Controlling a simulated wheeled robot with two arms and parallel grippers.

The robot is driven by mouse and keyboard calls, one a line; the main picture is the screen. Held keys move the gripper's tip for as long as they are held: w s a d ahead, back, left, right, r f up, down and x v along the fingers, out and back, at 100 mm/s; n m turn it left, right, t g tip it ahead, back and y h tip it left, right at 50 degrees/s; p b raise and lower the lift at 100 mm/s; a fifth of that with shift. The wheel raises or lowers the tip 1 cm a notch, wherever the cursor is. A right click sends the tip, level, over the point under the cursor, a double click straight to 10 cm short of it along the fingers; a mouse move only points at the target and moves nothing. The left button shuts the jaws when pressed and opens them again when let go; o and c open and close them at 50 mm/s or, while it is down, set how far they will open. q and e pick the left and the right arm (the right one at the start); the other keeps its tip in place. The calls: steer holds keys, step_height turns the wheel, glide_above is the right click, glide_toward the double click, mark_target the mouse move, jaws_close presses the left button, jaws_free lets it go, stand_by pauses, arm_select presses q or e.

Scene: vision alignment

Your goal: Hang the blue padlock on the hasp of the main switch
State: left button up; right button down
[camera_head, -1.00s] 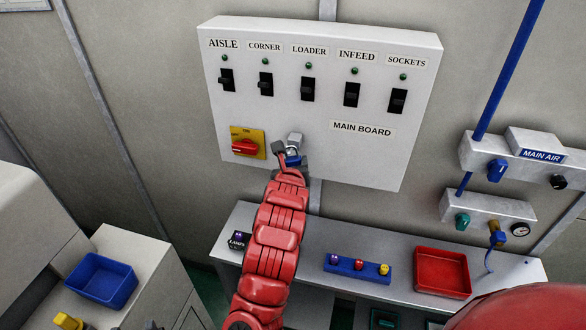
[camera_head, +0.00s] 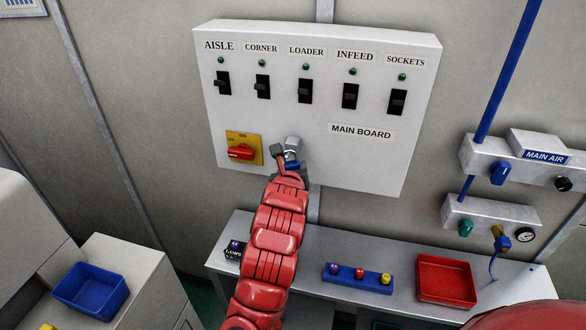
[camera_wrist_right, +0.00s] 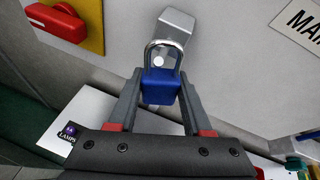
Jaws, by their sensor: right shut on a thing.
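The main switch, a red handle on a yellow plate (camera_head: 243,148), is at the lower left of the white main board. The grey metal hasp (camera_head: 293,144) juts from the board just right of it and shows in the right wrist view (camera_wrist_right: 176,24). My right gripper (camera_head: 288,169) is shut on the blue padlock (camera_wrist_right: 160,87), directly below the hasp in the head view. The padlock is upright, its silver shackle (camera_wrist_right: 163,44) overlapping the hasp in the wrist view. I cannot tell whether the shackle passes through it. My left gripper is not in view.
Black breakers line the white board (camera_head: 270,118) above. Below is a grey shelf (camera_head: 318,262) with a blue rack of coloured padlocks (camera_head: 357,279) and a red tray (camera_head: 446,280). A blue bin (camera_head: 91,291) sits lower left; air valves (camera_head: 515,160) are at right.

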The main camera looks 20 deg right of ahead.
steer(key=shift+c, duration=1.3)
jaws_free()
steer(key=shift+s+a+r+p, duration=0.25)
steer(key=shift+s+r+p, duration=0.1)
steer(key=shift+s, duration=0.15)
steer(key=p+v, duration=1)
steer(key=p, duration=0.2)
steer(key=shift+s, duration=0.35)
steer(key=shift+a, duration=0.15)
